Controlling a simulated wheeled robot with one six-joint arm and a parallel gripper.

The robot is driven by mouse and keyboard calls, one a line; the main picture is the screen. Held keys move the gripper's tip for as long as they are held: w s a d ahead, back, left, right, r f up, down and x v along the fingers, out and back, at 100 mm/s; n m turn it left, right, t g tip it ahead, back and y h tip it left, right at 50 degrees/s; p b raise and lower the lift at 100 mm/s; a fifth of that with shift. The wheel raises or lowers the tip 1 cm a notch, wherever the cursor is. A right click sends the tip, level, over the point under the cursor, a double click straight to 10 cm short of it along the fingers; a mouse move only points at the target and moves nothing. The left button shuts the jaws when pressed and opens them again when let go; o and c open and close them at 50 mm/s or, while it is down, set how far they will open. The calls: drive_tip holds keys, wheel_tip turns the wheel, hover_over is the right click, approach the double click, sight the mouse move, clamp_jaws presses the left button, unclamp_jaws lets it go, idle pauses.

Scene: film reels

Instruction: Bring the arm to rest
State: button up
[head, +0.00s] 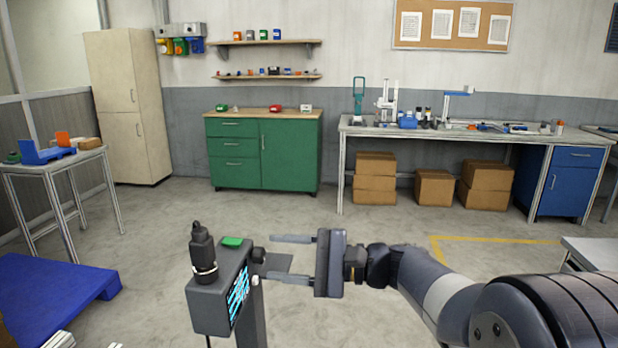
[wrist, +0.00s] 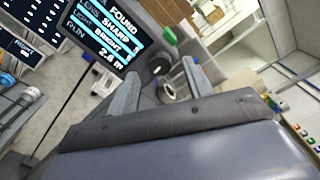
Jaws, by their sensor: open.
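My gripper (head: 292,258) is at the end of my arm, which reaches in from the right in the head view. Its two fingers point left and stand apart with nothing seen between them. The fingers also show in the wrist view (wrist: 160,85). Just left of the fingertips is a dark grey box (head: 210,311) with a lit screen, a black upright part on top and a green piece. A dark round knob (head: 258,254) on it lies close to the fingertips. I cannot tell whether they touch. The screen (wrist: 107,34) shows lit text in the wrist view.
A blue platform (head: 60,296) lies at the lower left, below a small table (head: 52,165). A green cabinet (head: 262,152) and a long workbench (head: 450,131) with cardboard boxes beneath stand at the back. A grey surface (head: 595,252) edges in at right. The middle floor is clear.

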drive_tip(key=a, duration=0.3)
drive_tip(key=shift+w+f+b, duration=0.15)
drive_tip(key=shift+b, duration=0.15)
drive_tip(key=shift+d+f+n+b, duration=0.1)
drive_tip(key=shift+d+n+b, duration=0.1)
drive_tip(key=shift+n+b, duration=0.9)
drive_tip(key=n+b, duration=0.3)
drive_tip(key=n, duration=0.1)
drive_tip(key=n+b, duration=0.3)
drive_tip(key=n, duration=0.1)
drive_tip(key=n+b, duration=0.1)
drive_tip(key=n, duration=0.3)
drive_tip(key=shift+b, duration=0.35)
drive_tip(key=d, duration=0.7)
drive_tip(key=shift+s+r+p, duration=0.2)
drive_tip(key=shift+s+p, duration=0.1)
drive_tip(key=shift+s, duration=0.15)
drive_tip(key=shift+a+r, duration=0.1)
